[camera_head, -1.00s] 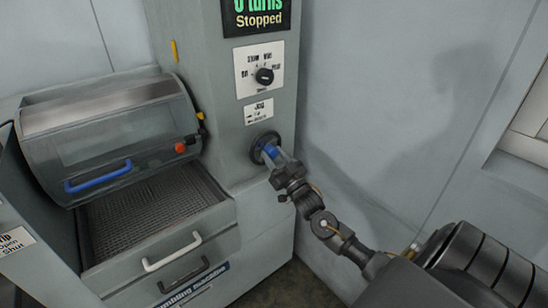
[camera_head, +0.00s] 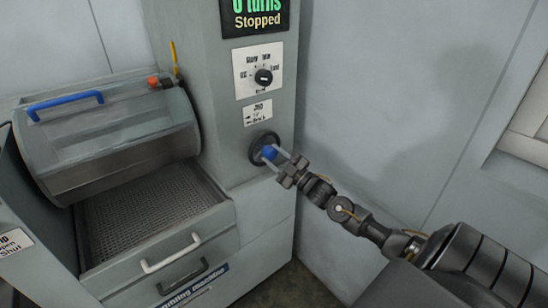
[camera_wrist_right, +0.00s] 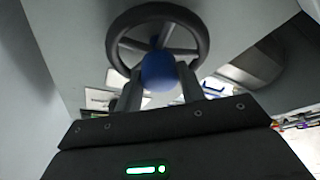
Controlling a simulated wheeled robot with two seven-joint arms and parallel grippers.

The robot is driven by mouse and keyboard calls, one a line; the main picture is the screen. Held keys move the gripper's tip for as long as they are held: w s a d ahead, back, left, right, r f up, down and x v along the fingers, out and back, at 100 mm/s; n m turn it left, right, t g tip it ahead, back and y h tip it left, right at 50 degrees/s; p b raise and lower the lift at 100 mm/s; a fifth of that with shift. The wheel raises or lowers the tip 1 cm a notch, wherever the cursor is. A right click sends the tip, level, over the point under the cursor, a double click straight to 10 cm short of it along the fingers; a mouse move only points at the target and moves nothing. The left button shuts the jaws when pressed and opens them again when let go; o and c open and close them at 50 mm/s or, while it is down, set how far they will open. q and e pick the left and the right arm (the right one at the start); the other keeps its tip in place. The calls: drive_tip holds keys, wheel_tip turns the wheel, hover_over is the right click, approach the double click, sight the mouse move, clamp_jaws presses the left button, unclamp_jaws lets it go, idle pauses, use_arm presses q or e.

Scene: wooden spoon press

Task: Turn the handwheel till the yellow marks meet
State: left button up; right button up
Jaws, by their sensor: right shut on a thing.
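The dark round handwheel (camera_head: 256,139) sits on the front of the grey machine column, with a blue knob (camera_head: 269,152) on it. My right gripper (camera_head: 276,156) is shut on that blue knob. The right wrist view shows the knob (camera_wrist_right: 158,72) between the two fingers, with the spoked handwheel (camera_wrist_right: 204,40) behind. A fixed yellow mark (camera_head: 173,52) is on the column's left edge. The drum's yellow mark (camera_head: 177,81) is just below it, close to its lower end; I cannot tell if they line up exactly. My left gripper is out of view.
The drum (camera_head: 120,150) has a blue handle (camera_head: 65,102) at its top and a red knob (camera_head: 153,82) near the marks. A dial (camera_head: 264,77) and a screen reading "Stopped" (camera_head: 255,18) are above the handwheel. A mesh tray (camera_head: 150,205) lies below the drum.

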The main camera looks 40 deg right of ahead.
drive_tip(key=shift+n, duration=0.3)
drive_tip(key=o, duration=1)
drive_tip(key=shift+s, duration=0.1)
drive_tip(key=b+v, duration=0.1)
drive_tip(key=v, duration=0.9)
drive_tip(key=shift+s+d+f+b, duration=0.15)
drive_tip(key=shift+s+d+b, duration=0.05)
drive_tip(key=shift+s+b, duration=0.2)
drive_tip(key=shift+f, duration=0.1)
